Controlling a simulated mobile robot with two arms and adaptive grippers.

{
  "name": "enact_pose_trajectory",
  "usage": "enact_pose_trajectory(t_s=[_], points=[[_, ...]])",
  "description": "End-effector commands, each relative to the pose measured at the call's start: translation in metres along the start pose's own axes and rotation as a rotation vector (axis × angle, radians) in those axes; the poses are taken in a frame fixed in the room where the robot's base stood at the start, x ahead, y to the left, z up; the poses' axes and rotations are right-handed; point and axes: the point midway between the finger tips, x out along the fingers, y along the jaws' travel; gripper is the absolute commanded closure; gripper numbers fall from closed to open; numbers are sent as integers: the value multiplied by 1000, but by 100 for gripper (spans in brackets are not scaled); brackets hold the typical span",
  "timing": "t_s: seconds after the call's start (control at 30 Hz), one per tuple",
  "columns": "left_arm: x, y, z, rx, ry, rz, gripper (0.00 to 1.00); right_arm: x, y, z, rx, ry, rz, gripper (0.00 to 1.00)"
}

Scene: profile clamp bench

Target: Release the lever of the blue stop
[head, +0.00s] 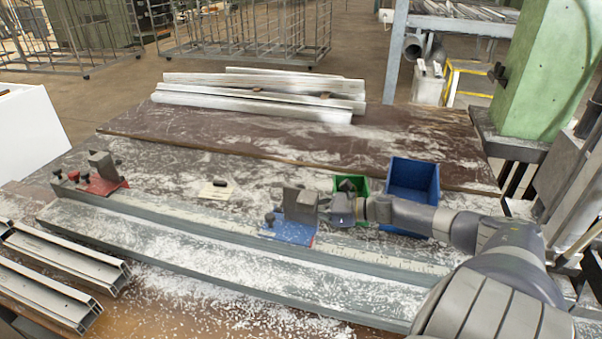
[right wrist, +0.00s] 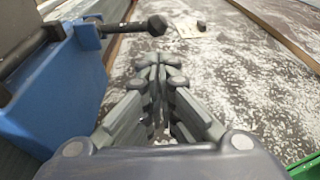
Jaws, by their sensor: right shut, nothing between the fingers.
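The blue stop (head: 290,232) sits on the long grey rail at the middle of the bench, with a grey block standing on its plate. In the right wrist view the blue stop (right wrist: 42,85) fills the left side. Its dark lever (right wrist: 130,27) sticks out to the right and ends in a black knob, beyond my fingertips. My right gripper (head: 333,205) is just right of the stop's block in the head view. In the right wrist view its fingers (right wrist: 160,66) are shut and empty, apart from the lever. My left gripper is not in view.
A red stop (head: 103,186) with black knobs stands at the rail's left end. A green bin (head: 362,183) and a blue bin (head: 425,175) stand behind my right arm. White profiles (head: 255,103) lie at the back; more profiles (head: 45,290) lie front left. A small card (head: 216,190) lies behind the rail.

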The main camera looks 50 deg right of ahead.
Motion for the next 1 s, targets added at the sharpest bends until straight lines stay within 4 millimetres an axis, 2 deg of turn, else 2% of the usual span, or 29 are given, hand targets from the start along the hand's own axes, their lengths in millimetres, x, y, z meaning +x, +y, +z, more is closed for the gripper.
enact_pose_trajectory(t_s=[0.1,1.0], points=[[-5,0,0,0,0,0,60,2,0,8,0,0,0,100],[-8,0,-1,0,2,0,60,1,-2,14,-74,1,-19,100]])
